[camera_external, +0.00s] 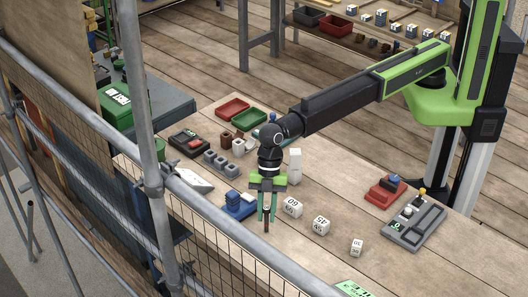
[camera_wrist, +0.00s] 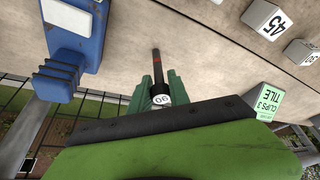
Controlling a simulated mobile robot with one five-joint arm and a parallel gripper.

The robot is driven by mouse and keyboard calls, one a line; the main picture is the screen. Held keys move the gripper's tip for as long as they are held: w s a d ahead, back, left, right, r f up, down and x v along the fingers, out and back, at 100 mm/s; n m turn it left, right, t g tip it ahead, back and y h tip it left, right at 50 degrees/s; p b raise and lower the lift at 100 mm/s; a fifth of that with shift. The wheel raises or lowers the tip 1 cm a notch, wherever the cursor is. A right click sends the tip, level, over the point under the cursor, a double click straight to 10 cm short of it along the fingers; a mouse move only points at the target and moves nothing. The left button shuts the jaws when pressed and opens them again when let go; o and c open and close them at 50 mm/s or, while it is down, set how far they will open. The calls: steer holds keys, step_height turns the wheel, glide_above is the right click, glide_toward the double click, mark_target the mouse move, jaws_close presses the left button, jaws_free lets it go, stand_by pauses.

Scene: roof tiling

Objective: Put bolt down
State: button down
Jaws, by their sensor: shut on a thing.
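My gripper (camera_external: 267,216) points down at the front of the workbench (camera_external: 330,200), its green fingers closed around a bolt. In the external view only a short brownish piece of the bolt (camera_external: 266,226) shows between the fingers. I cannot tell whether its lower end touches the bench.
A blue device (camera_external: 240,205) stands close left of the gripper. White numbered blocks (camera_external: 292,207) lie to the right, with bare wood between. A green clips box (camera_wrist: 268,103) is near the front edge. A grey tray (camera_external: 415,222) is farther right; scaffold mesh (camera_external: 225,250) runs along the front.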

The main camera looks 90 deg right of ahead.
steer(key=c, duration=1.2)
jaws_free()
steer(key=shift+c, duration=0.2)
steer(key=shift+r+p, duration=0.45)
steer(key=shift+p, duration=0.1)
steer(key=p+v, duration=1)
steer(key=v, duration=0.1)
steer(key=shift+d+r, duration=0.15)
steer(key=shift+d, duration=0.1)
